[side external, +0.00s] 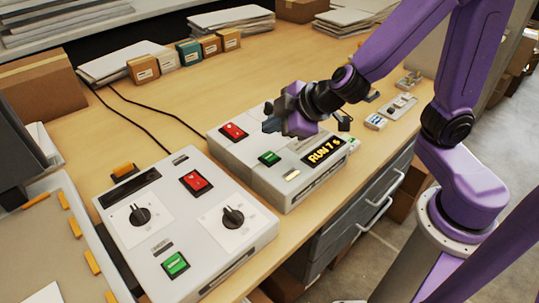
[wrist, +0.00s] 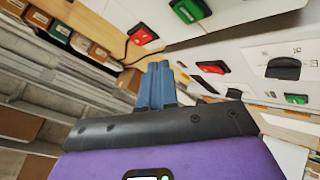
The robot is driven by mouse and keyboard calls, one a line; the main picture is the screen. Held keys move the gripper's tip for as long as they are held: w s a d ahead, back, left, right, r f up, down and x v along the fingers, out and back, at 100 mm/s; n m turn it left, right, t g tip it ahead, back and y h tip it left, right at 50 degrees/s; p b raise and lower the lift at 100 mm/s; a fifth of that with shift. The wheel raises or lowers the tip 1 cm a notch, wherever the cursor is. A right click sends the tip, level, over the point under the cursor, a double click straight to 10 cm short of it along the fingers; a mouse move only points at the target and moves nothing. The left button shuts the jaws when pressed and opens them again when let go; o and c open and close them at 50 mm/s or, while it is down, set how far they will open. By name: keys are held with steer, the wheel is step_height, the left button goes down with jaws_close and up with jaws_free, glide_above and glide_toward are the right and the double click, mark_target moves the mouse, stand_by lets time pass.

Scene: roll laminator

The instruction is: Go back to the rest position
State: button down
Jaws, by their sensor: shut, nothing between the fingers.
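My gripper (side external: 271,117) is above the white machine (side external: 222,150) in the middle of the desk. Its two blue fingers (wrist: 156,85) are pressed together in the wrist view, with nothing between them. The machine has a red switch (side external: 234,131), a green button (side external: 269,158) and a lit display (side external: 323,150) reading "RUN 7 s". My gripper covers part of its top. I cannot tell whether the fingers touch it.
A larger control box (side external: 185,225) with two black knobs, a red switch (side external: 196,182) and a green button (side external: 175,265) stands at front left. Small boxes (side external: 188,52) and paper stacks (side external: 232,20) line the back. Small items (side external: 376,121) lie right of the machine.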

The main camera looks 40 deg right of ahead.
stand_by(0.3)
steer(key=shift+s+d, duration=0.2)
steer(key=shift+d, duration=0.1)
steer(key=s+d+g, duration=0.1)
steer(key=s+d, duration=0.1)
steer(key=s+d+g+h, duration=0.1)
steer(key=s+d, duration=0.1)
steer(key=s, duration=0.1)
steer(key=s+d+g+h, duration=0.1)
steer(key=s+d, duration=0.2)
steer(key=shift+f+m, duration=0.3)
steer(key=s+d+n+g, duration=0.1)
steer(key=s+g, duration=0.4)
steer(key=s, duration=0.7)
steer(key=shift+s+d+f+n+g+y, duration=0.15)
steer(key=shift+s+d+n+g+y, duration=0.15)
steer(key=shift+s+d+n+g, duration=0.15)
